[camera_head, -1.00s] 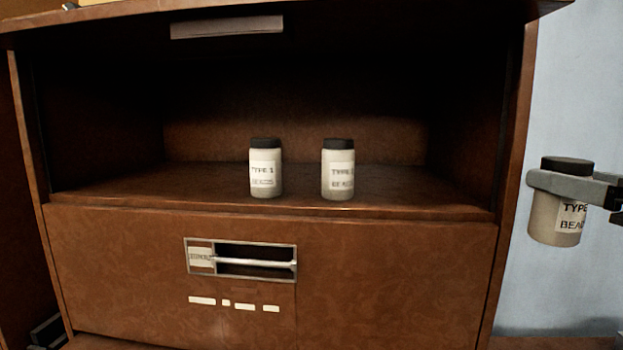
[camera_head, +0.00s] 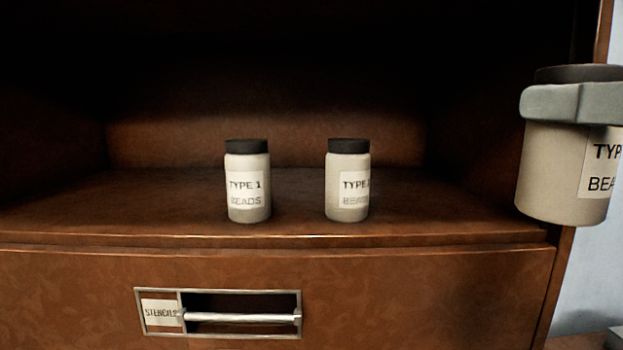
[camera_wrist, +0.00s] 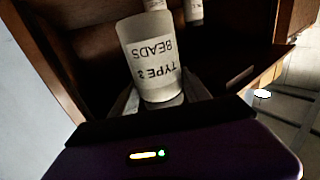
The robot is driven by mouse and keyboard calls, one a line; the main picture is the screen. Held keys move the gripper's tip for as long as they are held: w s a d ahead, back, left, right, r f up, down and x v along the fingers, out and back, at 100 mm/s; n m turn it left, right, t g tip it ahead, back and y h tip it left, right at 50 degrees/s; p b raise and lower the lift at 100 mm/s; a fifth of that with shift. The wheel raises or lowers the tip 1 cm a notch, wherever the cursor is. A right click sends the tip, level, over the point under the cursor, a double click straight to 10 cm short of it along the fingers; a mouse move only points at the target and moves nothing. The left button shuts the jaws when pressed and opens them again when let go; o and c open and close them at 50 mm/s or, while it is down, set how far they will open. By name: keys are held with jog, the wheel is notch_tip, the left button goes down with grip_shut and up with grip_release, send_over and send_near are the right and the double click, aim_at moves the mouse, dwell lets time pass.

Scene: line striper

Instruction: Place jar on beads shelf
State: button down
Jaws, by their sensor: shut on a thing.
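My gripper (camera_head: 570,103) is shut on a cream jar (camera_head: 550,175) with a dark lid and a "BEADS" label, at the right edge of the head view. In the wrist view the held jar (camera_wrist: 148,60) appears upside down, and its label reads "TYPE 3 BEADS". The jar is upright in the head view, in front of the cabinet's right side. The open wooden shelf (camera_head: 130,218) holds two similar jars. The left jar (camera_head: 247,185) reads "TYPE 1 BEADS". The right jar (camera_head: 347,185) also reads "TYPE" and "BEADS"; its number is unclear.
Below the shelf is a drawer (camera_head: 420,300) with a handle and a "STENCILS" label. The shelf has bare room left of the jars and between the right jar and the right side wall. A pale wall (camera_head: 597,270) shows at far right.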

jog(key=w+p, duration=0.4)
jog(key=w, duration=1.6)
jog(key=shift+s+f+p, duration=0.15)
jog(key=shift+f+p, duration=0.2)
jog(key=shift+f, duration=1.1)
jog(key=shift+s+f+p, duration=0.1)
jog(key=shift+f+p, duration=0.25)
jog(key=shift+f, duration=1.1)
jog(key=shift+w+f+p, duration=0.2)
jog(key=shift+f+p, duration=0.15)
jog(key=shift+f, duration=0.2)
jog(key=shift+f, duration=0.1)
jog(key=shift+f, duration=0.15)
jog(key=c, duration=0.5)
grip_release()
